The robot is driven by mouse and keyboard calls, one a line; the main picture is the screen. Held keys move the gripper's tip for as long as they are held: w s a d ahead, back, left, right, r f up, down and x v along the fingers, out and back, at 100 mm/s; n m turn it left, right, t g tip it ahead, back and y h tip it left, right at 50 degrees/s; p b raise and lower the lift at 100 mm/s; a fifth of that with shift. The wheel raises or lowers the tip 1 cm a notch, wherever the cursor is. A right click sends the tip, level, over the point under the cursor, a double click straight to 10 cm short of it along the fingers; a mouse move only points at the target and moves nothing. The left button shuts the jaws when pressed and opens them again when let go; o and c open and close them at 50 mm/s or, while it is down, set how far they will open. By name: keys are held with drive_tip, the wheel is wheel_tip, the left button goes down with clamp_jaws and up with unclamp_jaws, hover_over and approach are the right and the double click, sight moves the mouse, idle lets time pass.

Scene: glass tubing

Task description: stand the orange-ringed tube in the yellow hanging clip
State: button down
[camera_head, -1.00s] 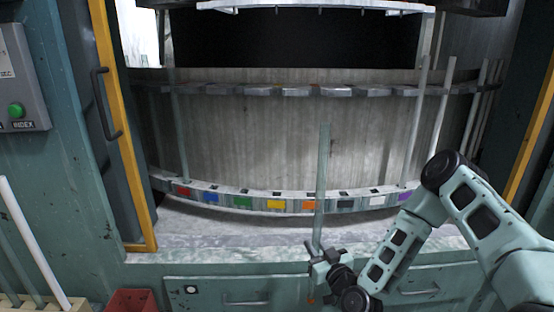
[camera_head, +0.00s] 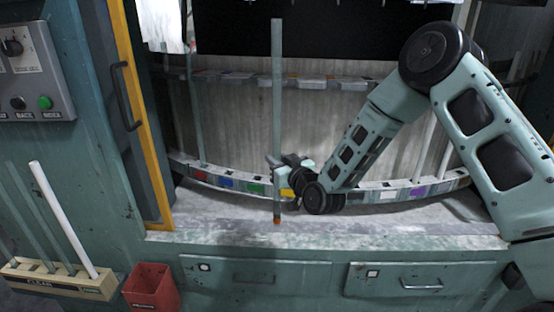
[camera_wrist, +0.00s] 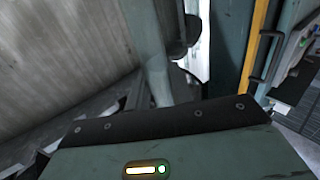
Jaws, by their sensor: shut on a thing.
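My gripper (camera_head: 277,164) is shut on a long grey glass tube (camera_head: 277,80) and holds it upright. The tube's orange ring (camera_head: 277,220) shows at its bottom end, in front of the carousel. In the wrist view the tube (camera_wrist: 152,45) rises up from the jaws, slightly tilted in the picture. The yellow-marked clip (camera_head: 287,192) on the lower rail is partly hidden behind my gripper, just right of the tube. The tube appears apart from the rail, on its near side.
Red, blue and green marks lie left along the lower rail (camera_head: 225,182); white and purple marks lie right. Other tubes (camera_head: 195,110) stand in the carousel. A yellow door frame (camera_head: 140,120) bounds the opening at left. A tube rack (camera_head: 60,280) and red bin (camera_head: 152,287) stand lower left.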

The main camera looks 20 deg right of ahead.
drive_tip(key=shift+b, duration=0.4)
drive_tip(key=shift+w+d+b, duration=2)
drive_tip(key=shift+w+d, duration=0.8)
drive_tip(key=shift+w, duration=3.05)
drive_tip(key=shift+w+d+b, duration=2)
drive_tip(key=shift+w+d, duration=0.8)
drive_tip(key=shift+w, duration=3.05)
wheel_tip(320, 180, down, 7)
drive_tip(key=b, duration=0.5)
drive_tip(key=shift+r+b, duration=0.15)
drive_tip(key=shift+b, duration=0.25)
drive_tip(key=c, duration=1.1)
unclamp_jaws()
drive_tip(key=shift+c, duration=0.2)
drive_tip(key=shift+s, duration=0.1)
